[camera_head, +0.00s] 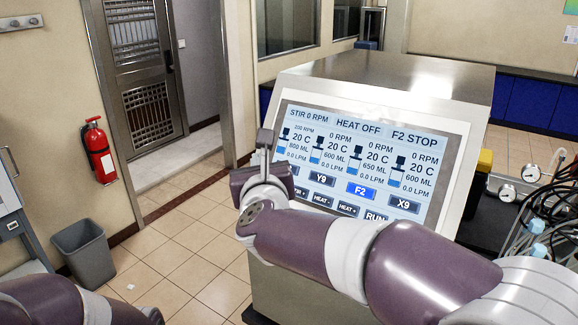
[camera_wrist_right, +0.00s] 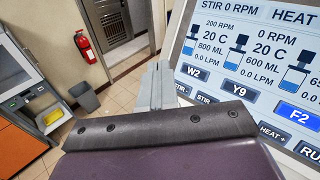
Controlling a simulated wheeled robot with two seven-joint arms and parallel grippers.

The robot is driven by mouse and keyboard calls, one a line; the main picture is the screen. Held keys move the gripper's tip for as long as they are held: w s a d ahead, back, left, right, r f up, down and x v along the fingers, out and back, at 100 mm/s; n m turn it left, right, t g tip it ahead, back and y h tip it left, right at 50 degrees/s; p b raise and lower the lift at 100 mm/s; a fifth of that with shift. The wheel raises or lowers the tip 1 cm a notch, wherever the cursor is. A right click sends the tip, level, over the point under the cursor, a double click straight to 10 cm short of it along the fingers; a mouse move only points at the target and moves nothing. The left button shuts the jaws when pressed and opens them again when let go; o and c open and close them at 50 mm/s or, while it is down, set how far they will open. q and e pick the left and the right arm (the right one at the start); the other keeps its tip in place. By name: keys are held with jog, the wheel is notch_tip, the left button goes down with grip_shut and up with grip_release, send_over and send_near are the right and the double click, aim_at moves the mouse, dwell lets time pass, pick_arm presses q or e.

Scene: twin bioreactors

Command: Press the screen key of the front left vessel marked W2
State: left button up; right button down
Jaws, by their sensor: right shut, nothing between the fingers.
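A tilted touch screen (camera_head: 370,160) shows several vessel pictures with a row of name keys below. The W2 key (camera_wrist_right: 194,73) is dark, at the left end of that row in the right wrist view; in the head view my right gripper covers its place. The Y9 key (camera_head: 321,178) and X9 key (camera_head: 403,204) are dark; the F2 key (camera_head: 360,191) is bright blue. My right gripper (camera_head: 265,142) is shut and empty, in front of the screen's left edge. In the wrist view its fingertips (camera_wrist_right: 158,66) appear left of W2; contact cannot be told. My left gripper is out of view.
Below the name keys are STIR, HEAT and RUN keys (camera_head: 375,216), partly covered by my right arm. Tubes and gauges (camera_head: 530,173) stand right of the console. A grey bin (camera_head: 84,252) and fire extinguisher (camera_head: 99,152) are at left.

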pick_arm(q)
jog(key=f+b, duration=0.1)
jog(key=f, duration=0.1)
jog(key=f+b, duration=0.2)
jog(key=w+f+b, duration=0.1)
jog(key=b, duration=0.1)
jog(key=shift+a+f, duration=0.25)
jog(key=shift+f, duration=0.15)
pick_arm(e)
jog(key=w+d+f, duration=0.3)
jog(key=w+f, duration=0.2)
jog(key=w, duration=0.2)
jog(key=shift+w+d, duration=0.2)
jog(key=shift+d, duration=0.2)
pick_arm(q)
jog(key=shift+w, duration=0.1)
pick_arm(e)
jog(key=shift+w, duration=0.1)
pick_arm(q)
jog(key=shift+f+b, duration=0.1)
jog(key=shift+b, duration=0.2)
pick_arm(e)
jog(key=shift+f, duration=0.1)
